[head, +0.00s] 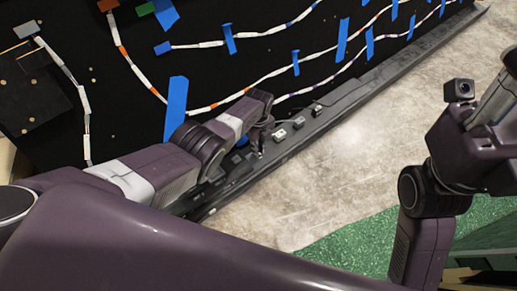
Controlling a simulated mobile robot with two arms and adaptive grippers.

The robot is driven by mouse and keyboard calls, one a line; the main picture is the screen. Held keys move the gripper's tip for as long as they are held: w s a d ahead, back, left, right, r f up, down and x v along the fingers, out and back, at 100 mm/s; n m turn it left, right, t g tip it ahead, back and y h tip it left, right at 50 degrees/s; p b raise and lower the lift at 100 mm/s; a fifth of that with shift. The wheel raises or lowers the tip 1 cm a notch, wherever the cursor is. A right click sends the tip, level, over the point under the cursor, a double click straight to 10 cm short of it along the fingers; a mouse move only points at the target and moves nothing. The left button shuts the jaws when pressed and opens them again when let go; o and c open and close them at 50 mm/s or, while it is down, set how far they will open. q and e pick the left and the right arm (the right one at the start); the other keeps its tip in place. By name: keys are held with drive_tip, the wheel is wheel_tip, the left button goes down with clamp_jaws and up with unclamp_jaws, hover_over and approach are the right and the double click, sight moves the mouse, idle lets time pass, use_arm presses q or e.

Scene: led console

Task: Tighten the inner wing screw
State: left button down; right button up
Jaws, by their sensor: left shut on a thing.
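My left gripper (259,146) points down at the dark ledge (345,99) along the foot of the black panel. It is shut on a small part there, in the place of the inner wing screw. The fingers hide nearly all of the screw, so its turn angle cannot be seen. Several small light grey pieces, one of them a block (280,134), sit on the ledge just right of the gripper. My right arm stands at the right edge, away from the panel. Only a dark piece of its gripper end shows there, and its fingers cannot be made out.
The black panel (120,75) carries white LED strips and blue tape, including a tall piece (176,108) beside my left forearm. Thin wires lie close to the left gripper. Bare concrete floor (345,155) and a green mat (345,243) lie in front of the ledge.

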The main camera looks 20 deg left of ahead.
use_arm(q)
drive_tip(key=c, duration=2)
unclamp_jaws()
drive_tip(key=shift+r, duration=0.1)
wheel_tip(320, 180, up, 12)
